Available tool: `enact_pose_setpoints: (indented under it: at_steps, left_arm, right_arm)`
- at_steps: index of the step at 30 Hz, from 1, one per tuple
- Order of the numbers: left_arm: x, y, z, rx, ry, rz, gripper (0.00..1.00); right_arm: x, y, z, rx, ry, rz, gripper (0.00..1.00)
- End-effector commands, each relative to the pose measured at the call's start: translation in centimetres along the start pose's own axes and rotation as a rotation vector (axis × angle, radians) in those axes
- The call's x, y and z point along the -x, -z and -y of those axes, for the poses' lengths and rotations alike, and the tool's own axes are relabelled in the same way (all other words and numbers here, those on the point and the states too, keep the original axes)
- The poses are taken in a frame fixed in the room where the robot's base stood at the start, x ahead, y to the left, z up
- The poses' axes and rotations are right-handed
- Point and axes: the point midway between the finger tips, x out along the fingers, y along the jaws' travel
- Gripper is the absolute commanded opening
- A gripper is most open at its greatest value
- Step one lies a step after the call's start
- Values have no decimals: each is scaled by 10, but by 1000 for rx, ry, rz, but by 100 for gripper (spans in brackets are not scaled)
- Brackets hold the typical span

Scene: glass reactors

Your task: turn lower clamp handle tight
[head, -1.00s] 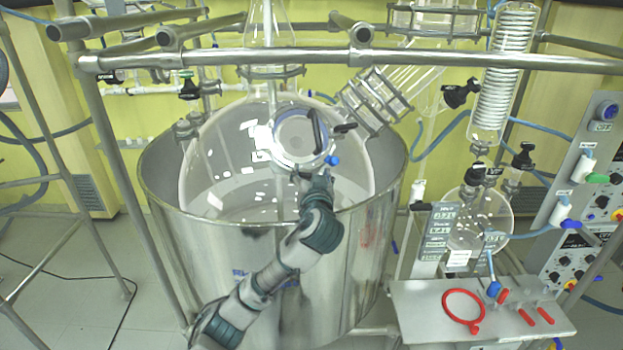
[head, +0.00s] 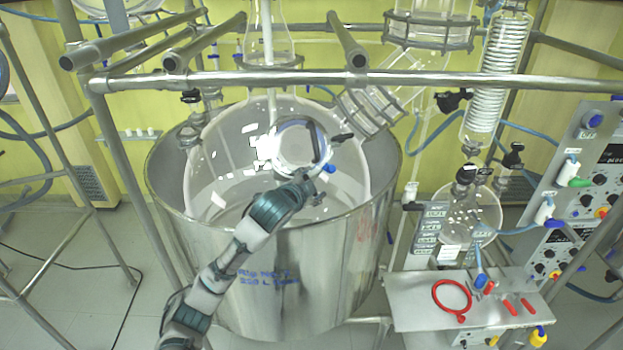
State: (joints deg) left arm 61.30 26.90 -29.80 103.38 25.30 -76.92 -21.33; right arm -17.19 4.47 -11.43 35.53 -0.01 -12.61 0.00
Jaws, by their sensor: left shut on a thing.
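My left gripper (head: 308,180) is at the lower edge of the round clamped flange (head: 296,147) on the front of the big glass vessel (head: 222,150). Its fingers are small and partly hidden by my wrist. It is shut on what looks like the lower clamp handle, which the gripper mostly hides. A small blue knob (head: 330,168) shows just right of the fingers. A black handle (head: 342,139) sticks out at the flange's right side, above the gripper. My right gripper is not in view.
A steel tub (head: 300,290) surrounds the lower vessel, its rim close under my wrist. A horizontal frame pipe (head: 430,80) crosses above the flange. A steel shelf (head: 410,309) with a red ring (head: 452,297) is at the lower right.

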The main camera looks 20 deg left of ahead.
Motion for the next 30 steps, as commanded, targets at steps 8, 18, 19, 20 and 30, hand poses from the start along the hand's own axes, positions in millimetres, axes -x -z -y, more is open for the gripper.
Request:
enact_pose_setpoints:
  at_steps: [8,18,19,20,30]
  left_arm:
    - [-1,-2,-2,-147,-124,4,33]
    - [-1,-2,-4,-234,-202,5,33]
    - [-1,-2,-4,-237,-204,5,33]
    - [-1,-2,-4,-240,-206,5,33]
    - [-2,-3,-4,-248,-213,6,33]
  right_arm:
    - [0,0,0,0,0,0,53]
    - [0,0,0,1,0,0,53]
    - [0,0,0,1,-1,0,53]
    - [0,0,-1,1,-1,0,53]
    - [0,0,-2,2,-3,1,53]
